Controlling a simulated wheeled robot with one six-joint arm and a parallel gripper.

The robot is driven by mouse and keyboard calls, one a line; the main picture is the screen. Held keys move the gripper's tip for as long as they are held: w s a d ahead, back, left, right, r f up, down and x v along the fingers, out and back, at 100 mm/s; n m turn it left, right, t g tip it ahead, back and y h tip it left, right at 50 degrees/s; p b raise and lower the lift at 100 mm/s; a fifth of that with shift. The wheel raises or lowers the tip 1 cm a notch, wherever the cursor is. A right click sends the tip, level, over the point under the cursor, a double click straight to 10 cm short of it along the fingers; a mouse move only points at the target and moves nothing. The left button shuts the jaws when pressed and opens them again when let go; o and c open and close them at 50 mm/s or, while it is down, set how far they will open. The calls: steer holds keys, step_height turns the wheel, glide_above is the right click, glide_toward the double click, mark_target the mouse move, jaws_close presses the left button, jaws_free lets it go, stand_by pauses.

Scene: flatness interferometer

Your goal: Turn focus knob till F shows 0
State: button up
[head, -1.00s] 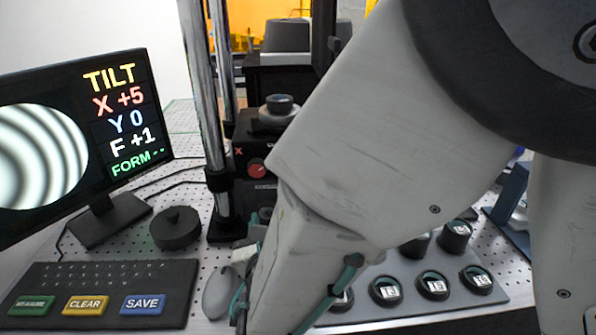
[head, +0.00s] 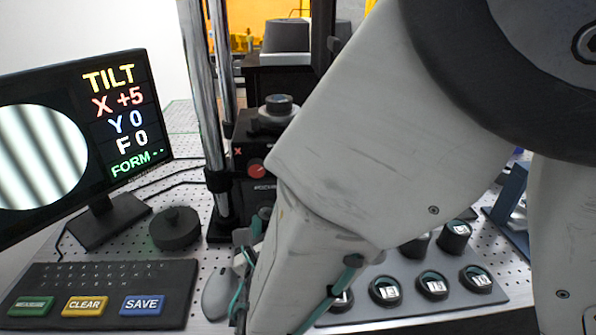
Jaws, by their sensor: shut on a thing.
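The monitor (head: 112,118) at the left reads X +5, Y 0, F 0 and FORM with dashes. Its round fringe picture (head: 38,158) shows nearly straight, slanted dark bands. My gripper (head: 251,240) shows only in part at the left edge of my arm, below the FOCUS label (head: 266,187) on the dark instrument. It is shut on the focus knob (head: 265,213), which is mostly hidden; the contact itself is not clear. A red knob (head: 257,168) marked X sits just above the label.
A keypad (head: 100,290) with MEASURE, CLEAR and SAVE buttons lies front left. A grey mouse (head: 217,293) and a dark round puck (head: 176,228) are near it. A tray (head: 408,314) with several black round pieces lies right of my arm. Chrome posts (head: 205,100) stand behind.

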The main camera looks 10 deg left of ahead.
steer(key=o, duration=1)
steer(key=shift+s+a+r, duration=0.1)
steer(key=shift+a+r, duration=0.05)
steer(key=shift+a, duration=0.05)
steer(key=shift+d, duration=0.1)
steer(key=v, duration=0.7)
steer(key=shift+s+d, duration=0.1)
steer(key=shift+s, duration=0.25)
